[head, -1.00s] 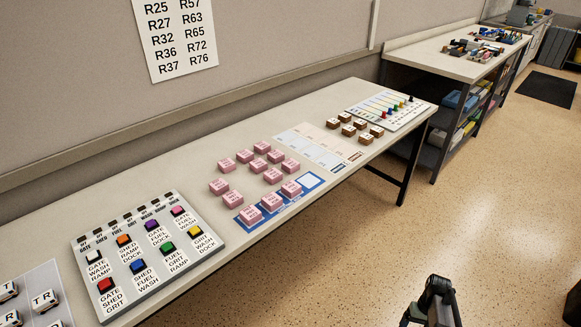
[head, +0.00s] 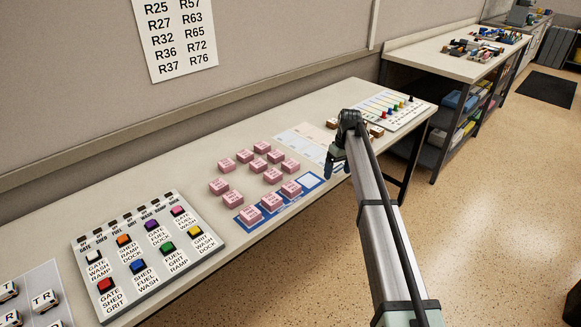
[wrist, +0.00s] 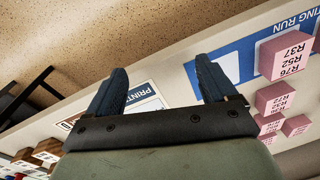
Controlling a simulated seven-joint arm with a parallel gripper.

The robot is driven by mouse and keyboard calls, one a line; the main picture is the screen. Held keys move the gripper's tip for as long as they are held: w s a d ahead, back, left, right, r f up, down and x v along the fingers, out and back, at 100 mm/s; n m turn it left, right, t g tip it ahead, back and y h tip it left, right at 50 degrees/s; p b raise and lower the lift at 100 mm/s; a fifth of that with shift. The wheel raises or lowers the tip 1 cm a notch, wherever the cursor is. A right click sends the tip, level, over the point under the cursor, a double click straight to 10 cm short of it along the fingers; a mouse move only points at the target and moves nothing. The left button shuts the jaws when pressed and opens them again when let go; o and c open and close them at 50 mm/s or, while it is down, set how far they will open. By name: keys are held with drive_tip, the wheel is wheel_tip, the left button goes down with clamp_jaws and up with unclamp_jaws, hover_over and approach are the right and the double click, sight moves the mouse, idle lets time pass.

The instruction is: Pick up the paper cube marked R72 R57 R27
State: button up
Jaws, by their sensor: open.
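Several pink paper cubes (head: 272,176) stand on the table in the head view, with three more on a blue strip (head: 238,223). Their print is too small to read there, so I cannot tell which is marked R72 R57 R27. In the wrist view the nearest pink cube (wrist: 285,52) reads R37, R52, R76. Another pink cube (wrist: 274,98) shows R72 among partly unclear codes. My gripper (head: 332,172) is open and empty, above the table to the right of the pink cubes. Its two fingers (wrist: 160,76) are spread, with no cube between them.
The strip has an empty white square (head: 309,181) at its right end. A pale printed card (head: 290,137) lies behind. Wooden blocks (head: 376,131) stand partly hidden behind my arm. A board with coloured sliders (head: 400,108) is beyond; a button panel (head: 150,250) is at left.

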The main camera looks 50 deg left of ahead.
drive_tip(key=s+a+r+n+t, duration=0.1)
drive_tip(key=s+a+r, duration=0.2)
drive_tip(key=a+r, duration=0.35)
drive_tip(key=s+a+r+n, duration=0.2)
drive_tip(key=s+a+r, duration=0.25)
drive_tip(key=a, duration=0.35)
hover_over(291, 163)
drive_tip(key=shift+y, duration=0.4)
drive_tip(key=f, duration=0.8)
drive_tip(key=shift+w+d, duration=0.25)
drive_tip(key=shift+d, duration=0.1)
drive_tip(key=shift+s+a+f, duration=0.1)
drive_tip(key=shift+a+f, duration=0.05)
drive_tip(key=shift+f, duration=0.7)
drive_tip(key=shift+s+a+f, duration=0.1)
drive_tip(key=shift+a+f, duration=0.05)
drive_tip(key=shift+f, duration=0.7)
drive_tip(key=shift+s+a+f, duration=0.1)
drive_tip(key=shift+a+f, duration=0.05)
drive_tip(key=shift+f, duration=0.7)
drive_tip(key=shift+c, duration=0.4)
drive_tip(key=c, duration=1)
